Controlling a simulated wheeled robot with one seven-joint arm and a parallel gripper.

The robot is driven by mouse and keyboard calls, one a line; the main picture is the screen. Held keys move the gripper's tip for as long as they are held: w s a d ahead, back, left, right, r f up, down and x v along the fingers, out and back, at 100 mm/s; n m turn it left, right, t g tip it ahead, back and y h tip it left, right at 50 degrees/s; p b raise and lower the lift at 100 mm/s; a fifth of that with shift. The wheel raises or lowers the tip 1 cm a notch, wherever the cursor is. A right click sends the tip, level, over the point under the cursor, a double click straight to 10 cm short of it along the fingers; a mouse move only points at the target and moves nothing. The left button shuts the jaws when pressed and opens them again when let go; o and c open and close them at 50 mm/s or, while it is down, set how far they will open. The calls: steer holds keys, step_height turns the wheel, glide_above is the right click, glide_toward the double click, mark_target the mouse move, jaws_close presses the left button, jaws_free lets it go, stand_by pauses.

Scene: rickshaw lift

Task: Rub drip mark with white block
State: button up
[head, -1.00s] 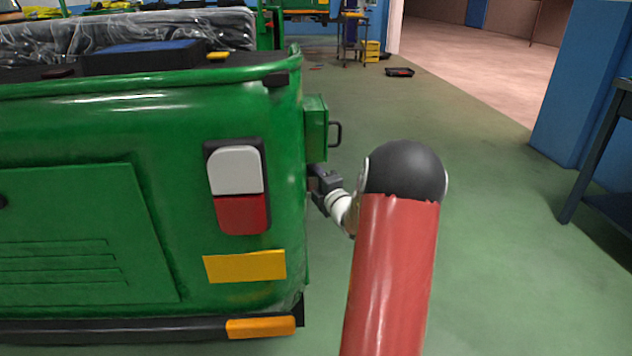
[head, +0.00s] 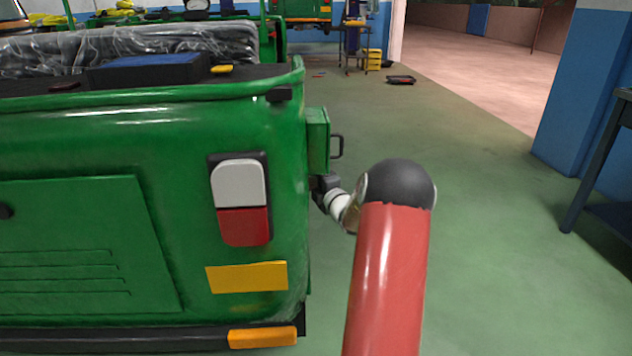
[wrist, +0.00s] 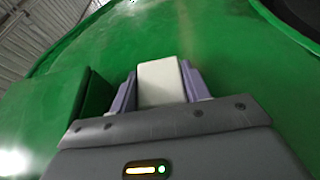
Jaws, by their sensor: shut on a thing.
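My gripper (wrist: 163,92) is shut on the white block (wrist: 161,80) in the wrist view, one purple-grey finger on each side of it. The block's far end is at or very close to the green side panel of the rickshaw (wrist: 235,60); I cannot tell if it touches. A faint pale streak, perhaps the drip mark (wrist: 183,38), shows on the panel beyond the block. In the head view my gripper is mostly hidden behind the rear corner of the green rickshaw (head: 100,150), and the block is not visible there.
A green box with a handle (head: 318,140) juts from the rickshaw's side beside my wrist. A dark wheel arch (wrist: 295,15) is at upper right in the wrist view. A dark table (head: 600,150) stands at right. Green floor (head: 480,240) is clear between.

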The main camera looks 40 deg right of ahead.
steer(key=shift+s+d+p, duration=0.3)
steer(key=shift+s+d, duration=0.2)
steer(key=shift+d, duration=0.35)
steer(key=shift+s+d+p, duration=0.35)
steer(key=shift+s+d, duration=0.2)
steer(key=shift+d, duration=0.25)
steer(key=shift+s+d+p, duration=0.3)
steer(key=shift+s+d, duration=0.2)
steer(key=shift+d, duration=0.35)
steer(key=shift+s+d, duration=0.4)
steer(key=shift+d, duration=0.25)
steer(key=shift+s+d, duration=0.4)
steer(key=shift+d, duration=0.25)
